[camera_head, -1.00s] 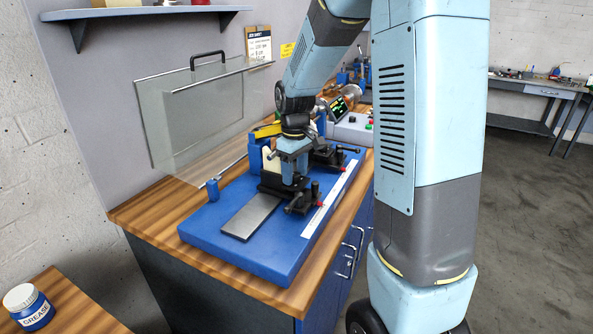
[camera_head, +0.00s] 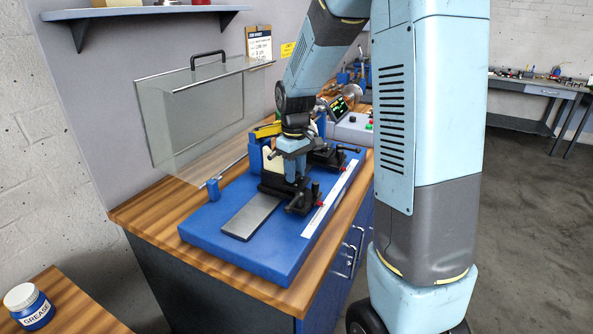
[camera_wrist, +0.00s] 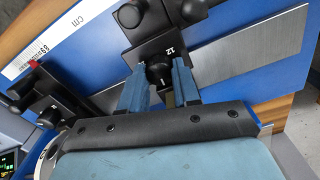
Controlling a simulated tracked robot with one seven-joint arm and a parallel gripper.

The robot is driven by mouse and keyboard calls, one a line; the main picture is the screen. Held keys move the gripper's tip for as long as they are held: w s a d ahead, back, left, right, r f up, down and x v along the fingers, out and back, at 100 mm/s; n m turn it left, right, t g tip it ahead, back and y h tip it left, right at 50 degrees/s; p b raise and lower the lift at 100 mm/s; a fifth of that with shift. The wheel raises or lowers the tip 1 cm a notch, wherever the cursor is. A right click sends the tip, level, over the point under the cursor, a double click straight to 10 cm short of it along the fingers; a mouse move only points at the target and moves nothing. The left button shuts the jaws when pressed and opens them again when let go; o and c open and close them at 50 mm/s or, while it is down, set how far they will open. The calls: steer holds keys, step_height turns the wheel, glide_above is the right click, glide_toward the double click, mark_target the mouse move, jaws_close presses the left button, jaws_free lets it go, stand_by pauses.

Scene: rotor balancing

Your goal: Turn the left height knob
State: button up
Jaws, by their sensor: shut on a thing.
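My gripper (camera_head: 293,172) points down over the black carriages on the blue balancing machine bed (camera_head: 215,222). In the wrist view, its two blue fingers (camera_wrist: 160,82) close on the sides of a small black knob (camera_wrist: 158,72) with a white mark. The knob sits on a black carriage block (camera_wrist: 165,48) with a scale number beside it. In the head view the knob is hidden by the gripper. A second black carriage (camera_head: 330,156) stands farther back on the bed and also shows at the left of the wrist view (camera_wrist: 58,95).
A grey metal rail (camera_head: 252,215) and a white ruler strip (camera_head: 325,205) run along the bed. A clear guard panel (camera_head: 195,110) stands at the back left. A control box with a screen (camera_head: 352,126) is behind.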

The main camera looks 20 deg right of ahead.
steer(key=shift+m, duration=0.3)
steer(key=o, duration=1.1)
steer(key=shift+c, duration=0.2)
step_height(320, 180, up, 14)
steer(key=shift+f, duration=0.15)
